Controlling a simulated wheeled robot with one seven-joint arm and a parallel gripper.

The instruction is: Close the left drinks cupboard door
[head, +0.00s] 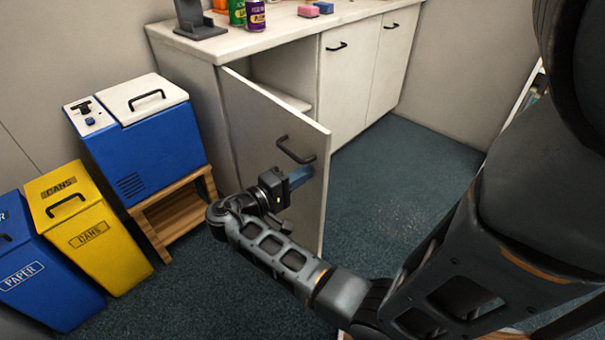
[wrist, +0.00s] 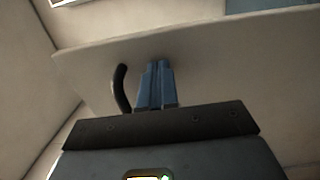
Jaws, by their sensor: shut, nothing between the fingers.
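The left cupboard door (head: 262,133) is white and stands wide open, swung out from the counter on its left side. Its black bar handle (head: 295,150) is near its free edge. My gripper (head: 300,177) is shut and empty, with its blue fingers at the outer face of the door, just below the handle. In the wrist view the shut fingers (wrist: 157,80) point at the door panel (wrist: 215,75), beside the dark handle (wrist: 121,88). I cannot tell whether the fingertips touch the panel.
The white counter (head: 270,40) holds cans, pink and blue blocks and a dark stand. Two other cupboard doors (head: 347,85) are shut. A blue cooler (head: 150,150) on a wooden stand and yellow and blue bins (head: 85,235) are at the left. Carpet right of the door is clear.

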